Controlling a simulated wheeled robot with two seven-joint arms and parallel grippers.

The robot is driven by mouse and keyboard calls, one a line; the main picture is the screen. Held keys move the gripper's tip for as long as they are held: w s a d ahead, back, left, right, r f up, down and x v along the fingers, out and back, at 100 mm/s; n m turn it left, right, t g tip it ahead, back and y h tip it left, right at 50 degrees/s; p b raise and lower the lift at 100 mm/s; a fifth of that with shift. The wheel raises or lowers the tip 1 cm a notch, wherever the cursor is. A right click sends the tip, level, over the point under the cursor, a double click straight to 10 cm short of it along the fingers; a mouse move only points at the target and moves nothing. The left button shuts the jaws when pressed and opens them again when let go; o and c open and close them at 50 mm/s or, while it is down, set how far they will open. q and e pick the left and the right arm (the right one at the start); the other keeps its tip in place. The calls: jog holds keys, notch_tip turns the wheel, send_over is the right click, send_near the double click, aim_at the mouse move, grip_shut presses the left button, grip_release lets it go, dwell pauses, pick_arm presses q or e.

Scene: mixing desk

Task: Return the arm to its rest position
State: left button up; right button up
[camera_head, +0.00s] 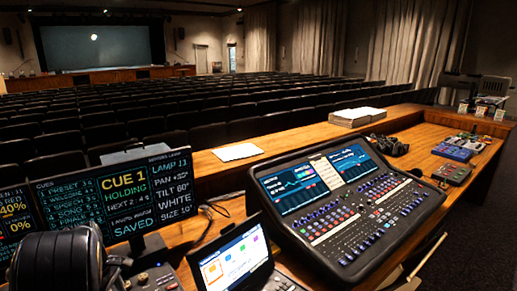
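Neither of my grippers shows in the head view, and I cannot make out either arm. The mixing console (345,212) stands on the wooden desk (213,170), tilted, with lit screens and rows of faders. A cue monitor (118,195) to its left reads "CUE 1", "HOLDING" and "SAVED". A smaller lit touchscreen (233,262) stands in front, at the lower middle. A large dark rounded thing (58,262), perhaps headphones, fills the lower left corner and is cut off by the frame.
A paper sheet (237,152) and a paper stack (357,116) lie on the desk's back ledge. Black headphones (389,145) and several small pedal-like boxes (452,152) lie at the right. Thin pale sticks (424,261) show at the lower right edge. Empty seats fill the hall beyond.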

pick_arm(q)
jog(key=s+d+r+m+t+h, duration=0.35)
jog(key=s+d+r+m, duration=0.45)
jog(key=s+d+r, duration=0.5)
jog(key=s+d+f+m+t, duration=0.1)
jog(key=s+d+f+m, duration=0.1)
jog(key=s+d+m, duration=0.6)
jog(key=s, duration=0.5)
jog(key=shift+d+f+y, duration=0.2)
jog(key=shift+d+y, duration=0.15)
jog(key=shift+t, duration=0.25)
